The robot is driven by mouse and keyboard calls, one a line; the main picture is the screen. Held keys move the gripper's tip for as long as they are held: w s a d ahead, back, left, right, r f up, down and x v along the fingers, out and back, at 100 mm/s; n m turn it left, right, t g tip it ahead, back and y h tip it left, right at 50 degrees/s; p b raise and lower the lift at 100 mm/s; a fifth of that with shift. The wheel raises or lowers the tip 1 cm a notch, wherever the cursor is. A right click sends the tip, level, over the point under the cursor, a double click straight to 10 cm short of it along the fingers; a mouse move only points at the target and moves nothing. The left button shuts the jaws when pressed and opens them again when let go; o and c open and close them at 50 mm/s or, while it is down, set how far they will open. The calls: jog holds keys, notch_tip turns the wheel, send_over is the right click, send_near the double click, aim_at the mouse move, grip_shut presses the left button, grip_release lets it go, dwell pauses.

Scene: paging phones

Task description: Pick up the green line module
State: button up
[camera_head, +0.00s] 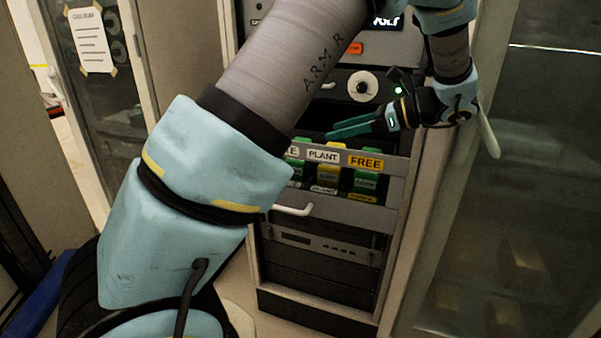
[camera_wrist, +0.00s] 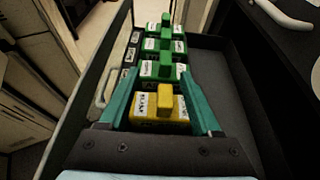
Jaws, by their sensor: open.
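My gripper (camera_head: 335,130) is open and sits just above the pulled-out tray in the rack. Its teal fingers also show in the wrist view (camera_wrist: 158,71), spread apart with nothing clamped. A yellow module (camera_wrist: 160,108) with a white label lies nearest, low between the fingers. Just beyond it, near the fingertips, is a green module (camera_wrist: 160,70). Two more green modules (camera_wrist: 164,46) stand in the row behind it. In the head view, green (camera_head: 365,184) and yellow (camera_head: 329,176) modules show below the label strip.
The label strip (camera_head: 343,157) reads PLANT and FREE. The tray floor (camera_wrist: 225,95) right of the row is bare. A white handle (camera_head: 293,209) juts from the tray front. A glass door (camera_head: 530,180) stands at right; my arm covers the rack's left part.

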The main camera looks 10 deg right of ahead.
jog(key=shift+w+f+b, duration=0.35)
jog(key=shift+w+f, duration=0.15)
jog(key=shift+f, duration=0.25)
jog(key=p+x, duration=0.1)
jog(key=x, duration=0.2)
jog(key=p+x, duration=0.1)
jog(key=x, duration=0.3)
jog(key=shift+w+a+r+p, duration=0.15)
jog(key=shift+w+a+p, duration=0.1)
jog(key=shift+p, duration=0.15)
grip_shut()
dwell(0.5)
